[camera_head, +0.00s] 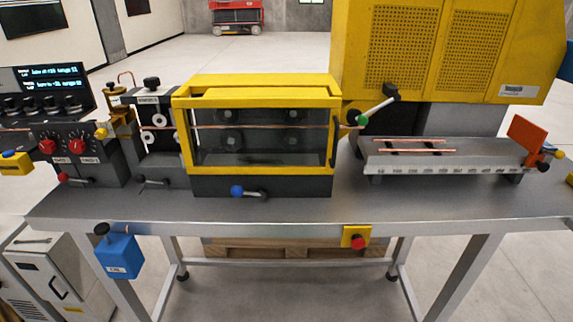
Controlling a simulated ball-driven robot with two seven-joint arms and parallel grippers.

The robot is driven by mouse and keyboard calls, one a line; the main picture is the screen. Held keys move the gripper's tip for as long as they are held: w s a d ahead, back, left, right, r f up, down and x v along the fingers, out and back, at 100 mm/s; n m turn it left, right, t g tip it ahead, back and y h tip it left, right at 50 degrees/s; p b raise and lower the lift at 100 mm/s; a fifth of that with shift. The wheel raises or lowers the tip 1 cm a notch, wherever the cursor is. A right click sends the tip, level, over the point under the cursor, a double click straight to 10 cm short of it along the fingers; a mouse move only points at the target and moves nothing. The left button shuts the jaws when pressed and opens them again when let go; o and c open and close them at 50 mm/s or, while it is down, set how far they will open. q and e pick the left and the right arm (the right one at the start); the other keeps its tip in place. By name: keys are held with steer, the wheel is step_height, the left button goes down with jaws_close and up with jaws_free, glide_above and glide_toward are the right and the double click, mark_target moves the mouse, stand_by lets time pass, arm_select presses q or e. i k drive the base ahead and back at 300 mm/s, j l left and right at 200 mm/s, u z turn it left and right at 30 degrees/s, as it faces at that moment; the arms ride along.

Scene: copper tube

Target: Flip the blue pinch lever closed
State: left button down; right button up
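The blue-knobbed lever (237,191) is low on the dark front base of the yellow-framed machine housing (257,82). Its blue knob is at the left, and its grey arm runs nearly flat to a pivot at the right. Neither of my grippers is in the head view.
A red-knobbed lever (64,177) sits at the left, and a green-knobbed lever (362,119) at the right of the housing. Copper tubes lie on the grey tray (440,168). A red stop button (358,242) is on the table front. The table strip before the housing is clear.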

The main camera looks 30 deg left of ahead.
mark_target(238, 191)
steer(key=u, duration=1.2)
